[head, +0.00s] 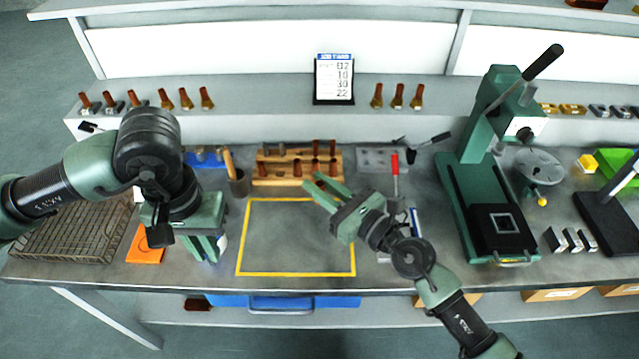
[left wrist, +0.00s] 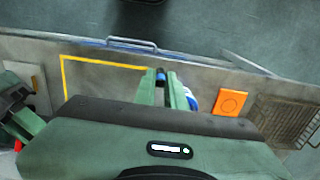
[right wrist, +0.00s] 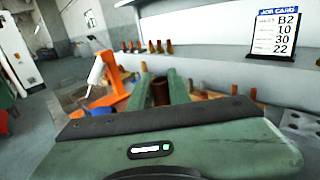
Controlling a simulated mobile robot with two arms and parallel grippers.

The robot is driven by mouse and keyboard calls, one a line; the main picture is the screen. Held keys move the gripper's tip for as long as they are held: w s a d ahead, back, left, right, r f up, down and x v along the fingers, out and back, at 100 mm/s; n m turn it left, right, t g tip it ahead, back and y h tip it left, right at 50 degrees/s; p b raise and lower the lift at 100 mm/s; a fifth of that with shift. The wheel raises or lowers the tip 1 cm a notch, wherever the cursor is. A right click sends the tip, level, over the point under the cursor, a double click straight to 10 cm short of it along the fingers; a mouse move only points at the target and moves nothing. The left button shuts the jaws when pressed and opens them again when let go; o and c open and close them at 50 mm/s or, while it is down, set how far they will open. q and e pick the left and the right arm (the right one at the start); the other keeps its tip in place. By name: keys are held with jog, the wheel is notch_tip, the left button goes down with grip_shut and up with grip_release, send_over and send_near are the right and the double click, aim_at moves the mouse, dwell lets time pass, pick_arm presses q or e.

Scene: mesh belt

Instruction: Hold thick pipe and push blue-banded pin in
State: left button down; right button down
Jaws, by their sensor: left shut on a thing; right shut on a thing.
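My left gripper (head: 210,250) points down over the bench, left of the yellow outlined area. In the left wrist view it is shut on a small dark pin with a blue band (left wrist: 161,75), held between the fingertips. The head view hides most of this pin behind the fingers. My right gripper (head: 318,186) reaches toward the back left, over the rear right of the outlined area. In the right wrist view it is shut on a brown thick pipe (right wrist: 160,92), whose top shows between the fingers. The pin and pipe are well apart.
A wooden rack (head: 270,180) with brown pieces stands behind the yellow outlined area (head: 296,274). A dark cup (head: 239,186) stands left of it. An orange pad (head: 145,246) and mesh belt (head: 70,235) lie at left. A green press (head: 470,190) stands at right. The outlined area is mostly clear.

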jog(key=b, duration=1.2)
send_over(320, 238)
jog(key=shift+f, duration=6.95)
jog(key=shift+f+b, duration=0.55)
jog(key=shift+b, duration=0.15)
jog(key=c, duration=1.3)
grip_release()
jog(key=shift+c, duration=0.4)
grip_shut()
